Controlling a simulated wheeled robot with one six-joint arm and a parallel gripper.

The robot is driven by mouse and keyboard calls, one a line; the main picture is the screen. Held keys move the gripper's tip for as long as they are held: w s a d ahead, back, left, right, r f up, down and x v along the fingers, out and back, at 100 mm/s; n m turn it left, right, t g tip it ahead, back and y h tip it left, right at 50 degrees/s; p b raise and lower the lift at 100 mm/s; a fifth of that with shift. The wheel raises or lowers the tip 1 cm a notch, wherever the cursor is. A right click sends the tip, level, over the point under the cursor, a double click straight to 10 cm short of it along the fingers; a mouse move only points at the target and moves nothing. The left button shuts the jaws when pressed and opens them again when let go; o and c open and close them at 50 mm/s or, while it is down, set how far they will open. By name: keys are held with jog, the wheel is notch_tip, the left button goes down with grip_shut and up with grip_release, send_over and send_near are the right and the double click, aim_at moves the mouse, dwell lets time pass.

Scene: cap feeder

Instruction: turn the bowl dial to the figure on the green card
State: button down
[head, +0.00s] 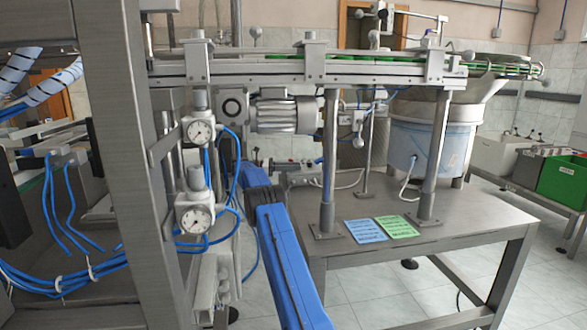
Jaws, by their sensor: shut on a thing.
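The green card (397,227) lies flat on the grey bench, just right of a blue card (366,231). Both carry print too small to read. My blue arm reaches up from the bottom middle to a small grey control unit (300,177) under the conveyor. My gripper (272,165) is at the unit's left end, small and partly hidden by my own wrist. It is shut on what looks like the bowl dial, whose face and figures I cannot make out.
A steel post (150,180) and blue hoses (65,210) crowd the left. The conveyor (300,70) spans above. The bench's (460,222) front right is clear.

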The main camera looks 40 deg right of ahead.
jog(key=shift+r+m+g+y, duration=0.1)
jog(key=shift+m+g+y, duration=0.6)
jog(key=shift+g, duration=0.1)
dwell(0.4)
jog(key=c, duration=1.6)
grip_release()
jog(key=shift+o, duration=0.2)
